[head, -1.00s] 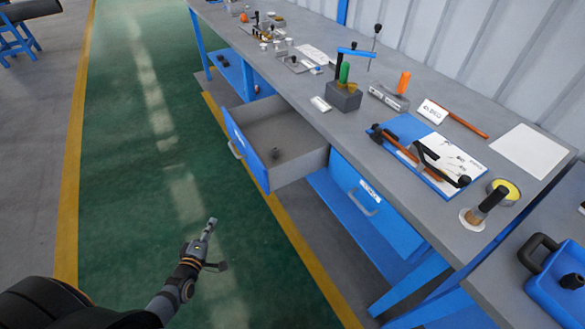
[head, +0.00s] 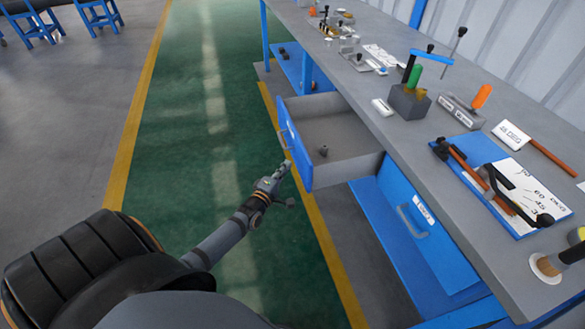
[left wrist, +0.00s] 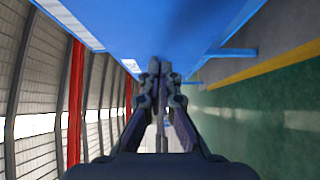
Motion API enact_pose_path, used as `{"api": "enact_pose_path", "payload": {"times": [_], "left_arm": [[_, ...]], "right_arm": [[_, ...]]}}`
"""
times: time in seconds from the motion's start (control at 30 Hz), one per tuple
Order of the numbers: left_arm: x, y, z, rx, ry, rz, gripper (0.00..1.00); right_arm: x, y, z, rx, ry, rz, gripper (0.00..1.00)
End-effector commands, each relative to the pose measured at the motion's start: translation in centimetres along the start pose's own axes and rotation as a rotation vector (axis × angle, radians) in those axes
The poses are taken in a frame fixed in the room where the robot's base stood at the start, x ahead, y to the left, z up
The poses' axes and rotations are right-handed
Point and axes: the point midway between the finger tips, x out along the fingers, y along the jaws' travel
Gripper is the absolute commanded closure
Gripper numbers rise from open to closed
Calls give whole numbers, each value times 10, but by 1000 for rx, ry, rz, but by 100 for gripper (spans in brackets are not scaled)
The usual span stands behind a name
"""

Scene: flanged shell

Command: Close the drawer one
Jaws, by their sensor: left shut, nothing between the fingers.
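The open drawer (head: 335,130) sticks out from under the grey workbench (head: 440,140), with a blue front (head: 296,143) and a handle on its outer face. A small dark part (head: 323,151) lies on its grey floor. My left gripper (head: 284,172) is shut and empty, close to the near lower corner of the blue drawer front; whether it touches cannot be told. In the left wrist view the shut fingers (left wrist: 160,75) point along a blue surface (left wrist: 150,25). A second drawer (head: 408,212) with a handle and white label is shut, to the right. My right gripper is not in view.
The bench top holds a grey block with green and blue-handled tools (head: 409,101), a blue board with tools (head: 500,185) and a white sign (head: 510,134). Green floor (head: 190,130) with yellow lines is free left of the bench. Blue stools (head: 98,12) stand far back.

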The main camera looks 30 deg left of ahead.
Motion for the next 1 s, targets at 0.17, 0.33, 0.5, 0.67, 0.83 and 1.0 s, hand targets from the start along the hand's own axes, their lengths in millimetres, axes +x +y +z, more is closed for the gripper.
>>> {"api": "enact_pose_path", "payload": {"times": [0.17,0.33,0.5,0.67,0.83,1.0], "left_arm": [[14,0,15,0,0,0,100],[18,0,18,1,0,-1,100],[17,0,18,2,-1,-1,100],[18,0,19,2,0,0,100],[27,-1,28,-1,0,2,100],[49,-2,50,-2,0,4,100]], "right_arm": [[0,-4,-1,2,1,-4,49],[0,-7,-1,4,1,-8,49],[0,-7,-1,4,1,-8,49],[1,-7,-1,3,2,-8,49],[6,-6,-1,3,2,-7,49],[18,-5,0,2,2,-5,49]]}}
